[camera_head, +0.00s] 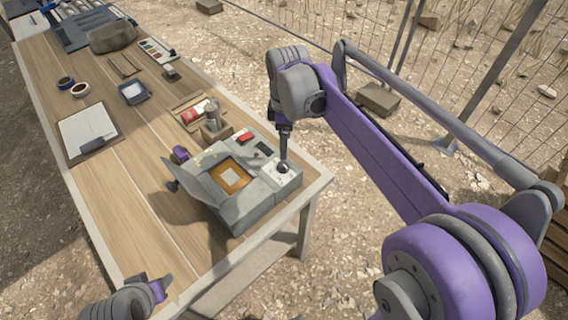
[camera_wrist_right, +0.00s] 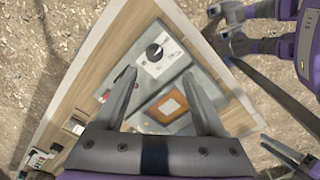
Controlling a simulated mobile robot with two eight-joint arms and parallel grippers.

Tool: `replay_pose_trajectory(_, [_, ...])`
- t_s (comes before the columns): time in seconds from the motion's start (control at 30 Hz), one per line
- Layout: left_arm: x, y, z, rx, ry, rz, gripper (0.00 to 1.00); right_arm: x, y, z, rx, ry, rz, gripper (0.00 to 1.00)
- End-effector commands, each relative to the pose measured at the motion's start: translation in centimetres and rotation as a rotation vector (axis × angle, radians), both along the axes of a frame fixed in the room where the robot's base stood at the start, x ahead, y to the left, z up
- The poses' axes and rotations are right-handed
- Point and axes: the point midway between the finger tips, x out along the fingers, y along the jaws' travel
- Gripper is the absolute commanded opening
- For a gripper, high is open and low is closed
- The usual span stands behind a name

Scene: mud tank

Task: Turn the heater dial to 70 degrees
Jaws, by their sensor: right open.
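The heater dial (camera_head: 283,168) is a small round black knob on a white panel at the near right end of a grey box (camera_head: 250,212). In the right wrist view the dial (camera_wrist_right: 154,51) shows a light pointer mark; its scale is too small to read. My right gripper (camera_head: 285,155) points down just above the dial. In the right wrist view its fingers (camera_wrist_right: 160,72) are apart and empty, with the dial beyond the tips. My left gripper (camera_head: 150,290) is at the bottom left of the head view, partly cut off; its finger opening is unclear.
A clipboard (camera_head: 87,128), tape rolls (camera_head: 80,89) and a rock (camera_head: 113,36) lie farther off.

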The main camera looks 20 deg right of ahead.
Motion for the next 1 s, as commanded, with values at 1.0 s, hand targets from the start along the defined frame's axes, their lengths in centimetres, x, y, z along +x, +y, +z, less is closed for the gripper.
replay_pose_trajectory(1.0, [-0.4,0.0,-1.2,0.000,0.008,0.000,0.50,1.3,-0.4,-11.1,0.002,0.039,0.092,0.73])
